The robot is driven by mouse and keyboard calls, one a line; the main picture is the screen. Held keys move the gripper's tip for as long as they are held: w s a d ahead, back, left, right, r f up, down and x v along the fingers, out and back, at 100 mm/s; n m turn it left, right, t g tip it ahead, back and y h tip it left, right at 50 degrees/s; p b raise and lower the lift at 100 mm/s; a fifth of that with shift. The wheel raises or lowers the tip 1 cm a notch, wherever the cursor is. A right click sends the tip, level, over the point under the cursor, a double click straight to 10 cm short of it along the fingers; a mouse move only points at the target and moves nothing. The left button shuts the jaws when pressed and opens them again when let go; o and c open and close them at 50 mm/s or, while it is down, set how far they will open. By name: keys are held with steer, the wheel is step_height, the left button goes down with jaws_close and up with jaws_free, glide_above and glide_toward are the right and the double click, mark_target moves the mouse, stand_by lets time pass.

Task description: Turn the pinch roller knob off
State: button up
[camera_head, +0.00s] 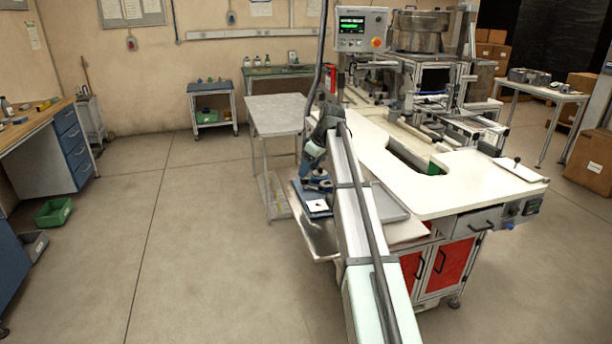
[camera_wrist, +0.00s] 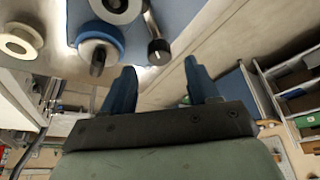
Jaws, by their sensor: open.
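In the wrist view my gripper (camera_wrist: 160,82) is open, its two blue fingers apart with nothing between them. Ahead of it is a blue panel with reel parts. A dark cylindrical knob (camera_wrist: 158,52) on a short arm stands just beyond the gap between the fingers. Left of it is a blue-rimmed white roller (camera_wrist: 98,42) with a black peg. I cannot tell for certain which of these is the pinch roller knob. In the head view my gripper (camera_head: 315,184) is close above a small blue unit (camera_head: 316,207) with a white square; detail there is too small to read.
In the wrist view a grey-white reel (camera_wrist: 115,8) and a cream reel (camera_wrist: 20,40) sit near the roller. In the head view the white worktop (camera_head: 450,190) stands right of the arm, with a grey tray (camera_head: 388,202) beside it.

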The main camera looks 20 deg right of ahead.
steer(key=shift+x, duration=1.9)
steer(key=shift+c, duration=0.3)
steer(key=c, duration=1)
steer(key=shift+m, duration=0.4)
steer(key=m+h, duration=0.1)
steer(key=m, duration=0.3)
steer(key=shift+s+a+m+t+h, duration=0.1)
steer(key=shift+a+m+t+h, duration=0.1)
steer(key=shift+m+t+h, duration=0.2)
steer(key=m+h, duration=0.2)
steer(key=m, duration=0.3)
steer(key=shift+a, duration=0.1)
steer(key=shift+m, duration=0.4)
